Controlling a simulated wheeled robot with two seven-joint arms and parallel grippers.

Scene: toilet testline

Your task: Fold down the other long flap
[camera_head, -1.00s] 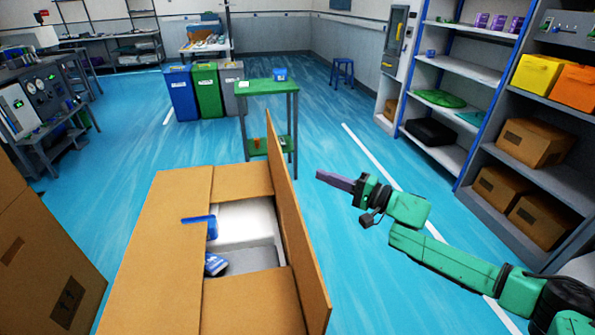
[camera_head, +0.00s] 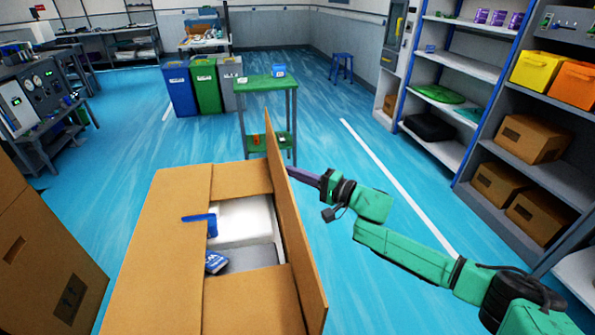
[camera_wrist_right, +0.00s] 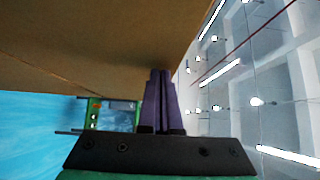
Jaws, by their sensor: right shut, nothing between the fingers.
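The open cardboard box (camera_head: 238,308) stands in the lower middle of the head view. Its right long flap (camera_head: 296,225) stands up nearly vertical. The left long flap (camera_head: 160,240) lies folded down, as do the short flaps at the far and near ends. Through the opening a white item (camera_head: 240,220) and blue items (camera_head: 216,262) show inside. My right gripper (camera_head: 305,177) is shut and empty at the outer right side of the upright flap, its tips partly hidden. In the right wrist view the shut purple fingers (camera_wrist_right: 157,90) lie close against the flap's cardboard (camera_wrist_right: 95,45); contact is unclear.
A green table (camera_head: 267,86) stands beyond the box, with recycling bins (camera_head: 207,85) to its left. Shelves with boxes (camera_head: 535,138) line the right side. A cardboard box (camera_head: 50,255) stands at the left. The blue floor between box and shelves is clear.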

